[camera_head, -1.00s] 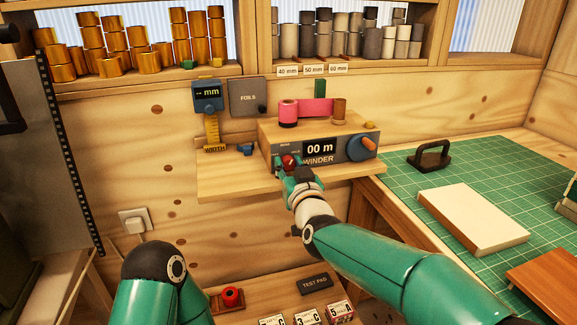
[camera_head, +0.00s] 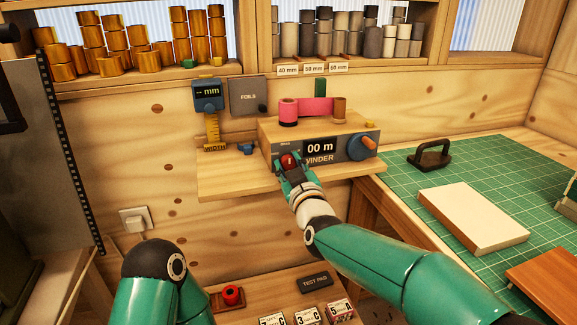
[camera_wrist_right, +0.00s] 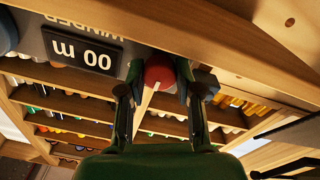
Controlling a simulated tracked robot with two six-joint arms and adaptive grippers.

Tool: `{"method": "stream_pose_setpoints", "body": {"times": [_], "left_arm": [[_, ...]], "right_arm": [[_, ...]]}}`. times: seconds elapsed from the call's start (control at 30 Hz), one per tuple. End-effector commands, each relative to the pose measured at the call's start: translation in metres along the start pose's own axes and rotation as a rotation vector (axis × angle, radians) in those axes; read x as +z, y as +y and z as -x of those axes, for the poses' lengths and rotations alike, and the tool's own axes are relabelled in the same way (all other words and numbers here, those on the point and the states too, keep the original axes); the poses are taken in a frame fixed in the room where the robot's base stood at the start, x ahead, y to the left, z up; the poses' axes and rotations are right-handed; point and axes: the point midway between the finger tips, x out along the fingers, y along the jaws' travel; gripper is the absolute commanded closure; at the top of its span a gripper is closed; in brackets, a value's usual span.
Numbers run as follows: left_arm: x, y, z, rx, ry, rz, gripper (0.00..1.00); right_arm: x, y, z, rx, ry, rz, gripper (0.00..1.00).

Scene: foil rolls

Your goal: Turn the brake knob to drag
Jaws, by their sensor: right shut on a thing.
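The winder (camera_head: 268,146) is a wooden box with a grey front on a wall shelf. Its display (camera_head: 320,147) reads "00 m". A red brake knob (camera_head: 289,161) sits on its front, at the left end. My right gripper (camera_head: 291,168) is shut on this knob, a finger on either side. In the right wrist view, which is upside down, the red knob (camera_wrist_right: 160,72) with a white mark lies between the fingertips of my right gripper (camera_wrist_right: 160,85). The labels around the knob are mostly hidden or too small to read. My left gripper is out of view; only my left arm shows.
A blue dial (camera_head: 361,147) with an orange handle is at the winder's right end. A width gauge (camera_head: 208,96) hangs at left. The green cutting mat (camera_head: 400,178) is at right, with a white block (camera_head: 472,218).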

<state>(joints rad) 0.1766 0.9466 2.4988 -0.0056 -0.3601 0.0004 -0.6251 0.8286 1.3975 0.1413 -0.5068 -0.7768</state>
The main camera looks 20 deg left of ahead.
Motion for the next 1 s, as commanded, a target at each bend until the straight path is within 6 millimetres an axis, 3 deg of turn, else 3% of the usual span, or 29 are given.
{"method": "stream_pose_setpoints", "body": {"times": [0.17,0.2,0.33,0.77,1.0], "left_arm": [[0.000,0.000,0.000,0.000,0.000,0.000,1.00],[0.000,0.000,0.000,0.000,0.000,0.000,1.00],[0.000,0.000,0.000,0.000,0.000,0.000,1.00],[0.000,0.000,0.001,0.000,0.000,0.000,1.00],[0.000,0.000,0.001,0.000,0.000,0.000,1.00]], "right_arm": [[0.003,-0.003,0.000,-0.006,-0.006,0.000,1.00],[0.003,-0.003,0.000,-0.006,-0.006,0.000,0.61],[0.002,-0.002,0.000,-0.005,-0.004,0.000,0.41],[0.000,-0.001,0.004,-0.002,-0.002,-0.001,0.41],[0.000,-0.001,0.029,-0.003,-0.002,0.000,0.41]]}}
